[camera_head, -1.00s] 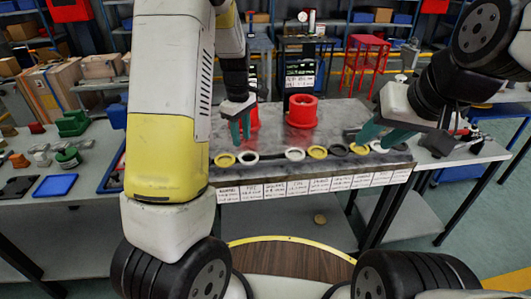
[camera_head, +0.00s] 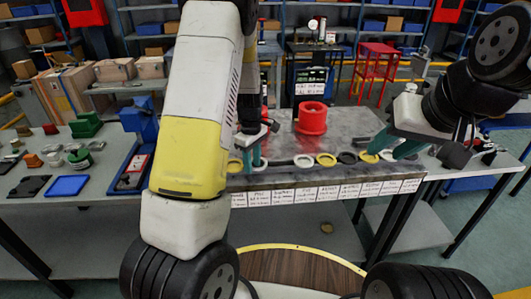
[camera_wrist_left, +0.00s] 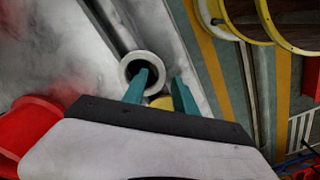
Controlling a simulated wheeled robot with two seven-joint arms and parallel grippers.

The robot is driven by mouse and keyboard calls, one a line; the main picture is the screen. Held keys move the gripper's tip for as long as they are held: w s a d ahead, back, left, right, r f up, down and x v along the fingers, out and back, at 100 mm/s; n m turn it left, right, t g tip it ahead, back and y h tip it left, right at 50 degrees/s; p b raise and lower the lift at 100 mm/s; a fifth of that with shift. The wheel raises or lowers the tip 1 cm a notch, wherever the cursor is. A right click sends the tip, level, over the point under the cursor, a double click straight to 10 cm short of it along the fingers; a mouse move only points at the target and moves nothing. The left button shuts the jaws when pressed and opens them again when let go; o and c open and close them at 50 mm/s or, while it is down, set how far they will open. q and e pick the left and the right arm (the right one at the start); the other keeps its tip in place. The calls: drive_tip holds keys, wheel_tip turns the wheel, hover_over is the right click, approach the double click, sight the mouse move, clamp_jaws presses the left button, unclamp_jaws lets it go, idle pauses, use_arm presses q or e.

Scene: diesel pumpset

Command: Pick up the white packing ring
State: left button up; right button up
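A white ring (camera_wrist_left: 130,58) lies on the table strip in the left wrist view. My left gripper (camera_wrist_left: 160,88) is open there, one teal finger over or inside the ring's hole and the other outside its rim. In the head view my left gripper (camera_head: 254,158) is low at the table's front edge and hides most of that ring. Another white ring (camera_head: 303,161) lies further right in the row, and one more (camera_head: 388,155) is near my right gripper. My right gripper (camera_head: 396,146) appears open and empty over the right end of the row.
The row also holds yellow rings (camera_head: 326,159) and dark rings (camera_head: 347,157), with white labels (camera_head: 328,191) below. A red flanged part (camera_head: 312,118) stands behind on the grey table. A side table at left holds a blue tray (camera_head: 67,186) and small parts.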

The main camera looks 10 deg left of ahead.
use_arm(q)
clamp_jaws()
drive_tip(key=shift+r, duration=0.2)
